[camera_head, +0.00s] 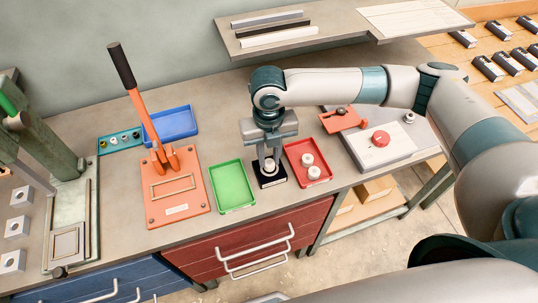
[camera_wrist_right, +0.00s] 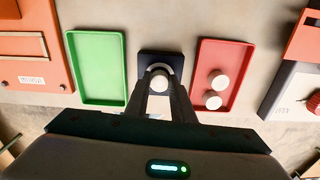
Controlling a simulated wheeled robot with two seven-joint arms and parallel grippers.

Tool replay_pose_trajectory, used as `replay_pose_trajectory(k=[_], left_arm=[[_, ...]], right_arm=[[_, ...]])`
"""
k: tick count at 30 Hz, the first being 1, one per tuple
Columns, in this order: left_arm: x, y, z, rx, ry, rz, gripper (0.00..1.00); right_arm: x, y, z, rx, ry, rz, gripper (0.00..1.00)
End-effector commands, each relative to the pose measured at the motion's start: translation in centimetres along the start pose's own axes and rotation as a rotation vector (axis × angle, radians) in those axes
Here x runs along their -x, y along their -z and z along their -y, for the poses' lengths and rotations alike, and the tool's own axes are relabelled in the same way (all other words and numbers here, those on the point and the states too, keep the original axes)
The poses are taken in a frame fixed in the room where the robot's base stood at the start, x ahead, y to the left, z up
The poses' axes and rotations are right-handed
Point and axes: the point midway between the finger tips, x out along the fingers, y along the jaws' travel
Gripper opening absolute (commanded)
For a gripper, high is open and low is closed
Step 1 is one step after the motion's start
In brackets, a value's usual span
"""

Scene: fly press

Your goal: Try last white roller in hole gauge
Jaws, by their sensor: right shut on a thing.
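My right gripper (camera_head: 269,160) points straight down over the small black hole gauge (camera_head: 272,181), which stands between the green tray (camera_head: 233,187) and the red tray (camera_head: 325,176). The gripper is shut on a white roller (camera_head: 270,167). In the right wrist view the roller (camera_wrist_right: 158,82) sits between the fingertips, over a pale ring on the dark gauge (camera_wrist_right: 147,59). I cannot tell how far it is in the hole. Two other white rollers (camera_head: 306,160) (camera_head: 314,173) stand in the red tray. The green tray is empty. My left gripper is not in view.
An orange press with a black-handled lever (camera_head: 122,66) stands left of the green tray. Behind it are a blue tray (camera_head: 171,123) and a teal strip of small parts (camera_head: 120,142). A white box with a red button (camera_head: 380,139) is at right. A shelf (camera_head: 290,42) hangs behind.

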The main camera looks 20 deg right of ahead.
Motion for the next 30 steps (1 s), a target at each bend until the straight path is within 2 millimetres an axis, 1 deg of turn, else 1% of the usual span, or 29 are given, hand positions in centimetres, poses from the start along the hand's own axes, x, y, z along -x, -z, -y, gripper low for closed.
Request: replay_pose_trajectory(k=[7,30], left_arm=[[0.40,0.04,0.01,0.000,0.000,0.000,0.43],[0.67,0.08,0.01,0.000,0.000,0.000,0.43]], right_arm=[[-0.20,0.01,-0.02,0.000,0.000,0.000,0.00],[-0.27,0.01,0.00,0.000,0.000,0.000,0.00]])
